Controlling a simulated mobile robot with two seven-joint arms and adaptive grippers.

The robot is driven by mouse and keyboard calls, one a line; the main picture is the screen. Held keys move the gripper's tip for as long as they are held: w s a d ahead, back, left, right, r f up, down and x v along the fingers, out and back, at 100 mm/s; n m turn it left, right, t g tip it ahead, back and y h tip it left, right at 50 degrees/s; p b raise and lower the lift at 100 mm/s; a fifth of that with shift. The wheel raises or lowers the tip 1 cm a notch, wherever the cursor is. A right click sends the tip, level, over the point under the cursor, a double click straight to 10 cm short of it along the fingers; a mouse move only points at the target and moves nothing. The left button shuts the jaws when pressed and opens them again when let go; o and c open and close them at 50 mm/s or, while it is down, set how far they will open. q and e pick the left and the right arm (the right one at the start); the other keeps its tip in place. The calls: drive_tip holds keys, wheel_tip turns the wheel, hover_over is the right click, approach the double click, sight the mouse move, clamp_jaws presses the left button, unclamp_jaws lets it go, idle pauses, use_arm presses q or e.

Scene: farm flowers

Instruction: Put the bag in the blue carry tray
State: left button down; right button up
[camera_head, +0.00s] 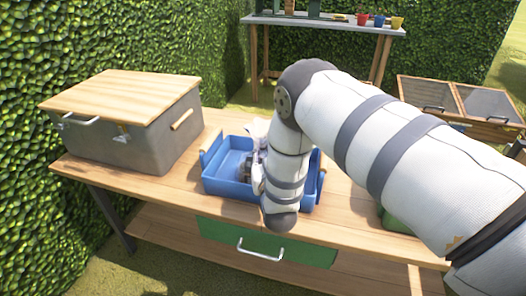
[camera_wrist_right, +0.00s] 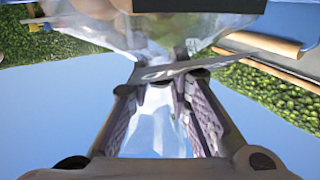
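The blue carry tray (camera_head: 225,184) with wooden handles stands on the wooden table. My right arm reaches over it from the right and hides much of its right half. My right gripper (camera_head: 250,165) is over the tray's inside. A clear, whitish bag (camera_head: 257,128) shows beside it, partly hidden by my arm. In the right wrist view, the bag (camera_wrist_right: 160,122) runs between the two fingers of my right gripper (camera_wrist_right: 162,70), which are closed on it. Blue tray surface (camera_wrist_right: 50,110) lies around it. Whether the bag touches the tray floor is hidden. My left gripper is not in view.
A grey box with a wooden lid (camera_head: 120,87) stands left of the tray. A green object (camera_head: 392,218) is partly hidden behind my arm. A back table (camera_head: 320,22) holds several small pots. The table's front left is clear, above a green drawer (camera_head: 215,230).

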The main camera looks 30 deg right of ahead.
drive_tip(key=o, duration=0.4)
